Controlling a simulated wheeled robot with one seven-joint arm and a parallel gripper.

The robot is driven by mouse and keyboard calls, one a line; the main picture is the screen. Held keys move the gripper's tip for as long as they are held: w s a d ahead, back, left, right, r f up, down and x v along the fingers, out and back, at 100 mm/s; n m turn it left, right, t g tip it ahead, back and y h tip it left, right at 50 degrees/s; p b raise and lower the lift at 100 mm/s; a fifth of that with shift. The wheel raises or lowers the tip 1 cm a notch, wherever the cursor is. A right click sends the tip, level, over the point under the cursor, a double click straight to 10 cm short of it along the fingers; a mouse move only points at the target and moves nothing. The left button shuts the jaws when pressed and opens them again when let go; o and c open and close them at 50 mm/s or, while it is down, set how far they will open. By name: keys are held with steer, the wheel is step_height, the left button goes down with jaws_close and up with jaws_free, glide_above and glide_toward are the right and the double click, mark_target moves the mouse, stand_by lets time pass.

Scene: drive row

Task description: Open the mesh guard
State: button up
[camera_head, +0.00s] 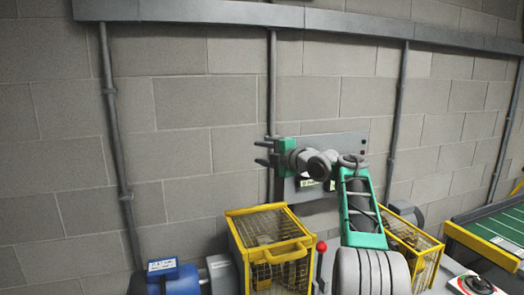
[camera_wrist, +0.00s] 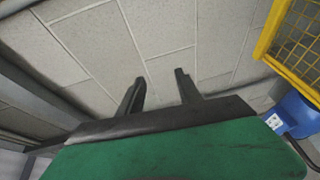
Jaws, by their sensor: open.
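A yellow-framed mesh guard (camera_head: 240,250) with a bar handle (camera_head: 286,254) on its front stands at the lower middle of the head view. It looks closed, and dark parts show dimly through its mesh. A corner of a yellow mesh guard also shows at the upper right of the wrist view (camera_wrist: 268,38). My gripper (camera_head: 263,152) is above the guard, in front of the wall, with its fingers pointing left. In the wrist view my gripper (camera_wrist: 160,77) is open, with nothing between its fingers, and apart from the guard.
A blue motor (camera_head: 165,276) sits left of the guard and also shows in the wrist view (camera_wrist: 294,116). A red-knobbed lever (camera_head: 321,247) stands right of it. Another yellow mesh guard (camera_head: 424,252) is partly behind my arm. A green conveyor (camera_head: 495,228) is far right. Pipes run down the block wall.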

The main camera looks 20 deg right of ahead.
jaws_close()
stand_by(0.4)
stand_by(0.6)
steer(key=c, duration=0.8)
jaws_free()
steer(key=o, duration=0.8)
steer(key=b+v, duration=0.3)
steer(key=v, duration=0.4)
steer(key=shift+s, duration=0.4)
